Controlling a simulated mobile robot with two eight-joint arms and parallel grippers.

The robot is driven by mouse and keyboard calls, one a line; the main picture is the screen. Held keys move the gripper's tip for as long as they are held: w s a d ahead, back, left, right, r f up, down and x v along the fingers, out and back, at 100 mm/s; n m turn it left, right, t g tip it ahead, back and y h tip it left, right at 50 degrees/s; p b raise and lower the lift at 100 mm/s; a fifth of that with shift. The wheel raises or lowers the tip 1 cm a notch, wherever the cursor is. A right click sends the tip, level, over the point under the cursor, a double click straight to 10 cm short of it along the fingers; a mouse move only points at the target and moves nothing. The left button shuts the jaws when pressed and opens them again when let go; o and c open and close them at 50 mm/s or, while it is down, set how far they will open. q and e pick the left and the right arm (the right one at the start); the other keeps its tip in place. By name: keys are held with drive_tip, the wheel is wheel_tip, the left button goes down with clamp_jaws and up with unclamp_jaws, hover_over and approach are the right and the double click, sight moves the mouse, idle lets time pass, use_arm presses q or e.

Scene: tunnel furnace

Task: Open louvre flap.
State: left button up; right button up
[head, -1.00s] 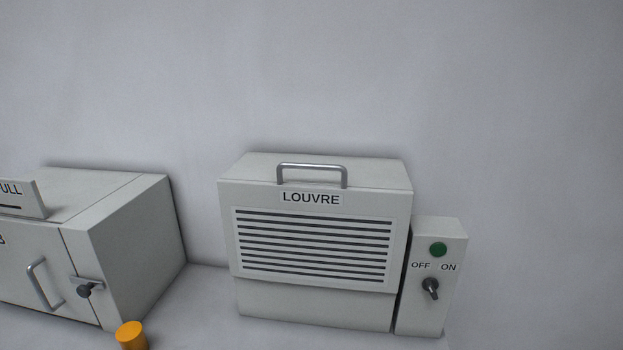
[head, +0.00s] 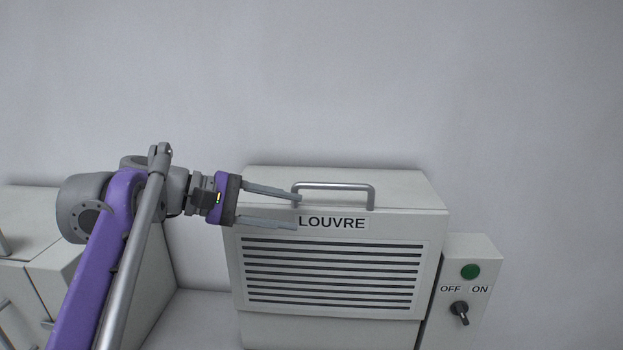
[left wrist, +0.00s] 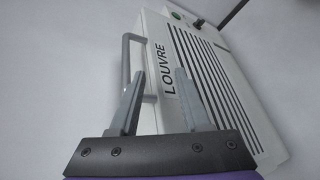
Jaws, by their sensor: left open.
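The louvre box (head: 330,328) is a light grey box with a slatted front flap (head: 332,273) labelled LOUVRE. A grey bar handle (head: 334,186) stands at the flap's top edge. In the left wrist view the handle (left wrist: 126,75) is at the left of the fingers and the slats (left wrist: 205,75) are at the right. My left gripper (head: 298,212) is open and empty, pointing right, with its fingertips near the handle's left end and the label. I cannot tell whether a finger touches the handle. My right gripper is not in view.
A switch box (head: 462,300) with a green button (head: 470,271) and an OFF/ON knob (head: 460,313) stands right of the louvre box. Another grey box (head: 20,240) is at the left, partly behind my left arm. The wall behind is bare.

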sight(326, 186)
use_arm(q)
wheel_tip(326, 186, up, 4)
drive_tip(key=w+a+h, duration=0.1)
drive_tip(key=w, duration=0.1)
drive_tip(key=shift+n+t, duration=0.3)
drive_tip(key=x, duration=1)
drive_tip(key=shift+d+r, duration=0.25)
drive_tip(key=shift+d, duration=0.1)
clamp_jaws()
idle(0.5)
